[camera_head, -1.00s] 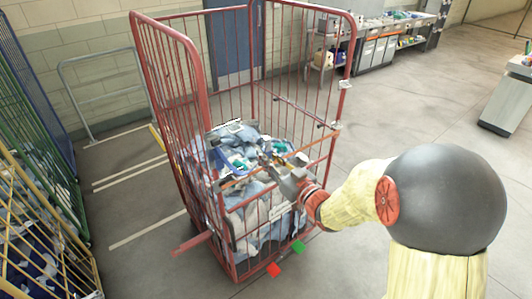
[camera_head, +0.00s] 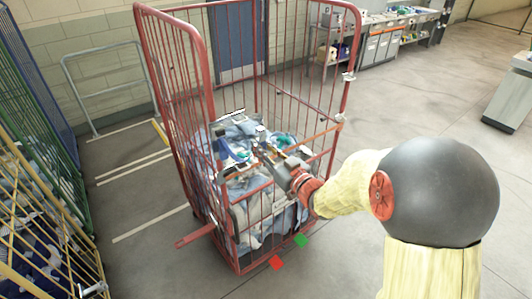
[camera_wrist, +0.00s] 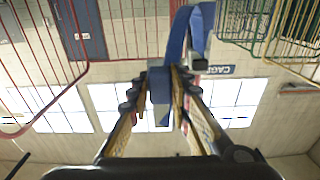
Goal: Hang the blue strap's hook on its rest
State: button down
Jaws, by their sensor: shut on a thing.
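My gripper (camera_wrist: 160,82) is shut on the blue strap (camera_wrist: 177,40) in the wrist view. In the head view my gripper (camera_head: 264,150) is at the open front of the red cage, above the load. Blue material (camera_head: 238,150) shows left of it. I cannot make out the hook's rest.
The red cage (camera_head: 205,95) has tall barred sides and holds bags and cloth. An orange bar or strap (camera_head: 318,136) crosses at its right front. Green and yellow cages (camera_head: 40,185) stand at the left. The floor (camera_head: 150,265) in front is clear.

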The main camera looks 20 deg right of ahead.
jog(key=b+x, duration=0.2)
jog(key=x, duration=0.5)
dwell(0.3)
jog(key=shift+f, duration=0.1)
jog(key=shift+b, duration=0.65)
dwell(0.8)
jog(key=shift+w, duration=0.1)
jog(key=shift+b+x, duration=0.65)
jog(key=shift+x, duration=1)
jog(key=shift+f, duration=0.2)
jog(key=shift+f+b, duration=0.9)
jog(key=shift+b, duration=0.05)
jog(key=c, duration=1.6)
grip_release()
jog(key=shift+c, duration=0.2)
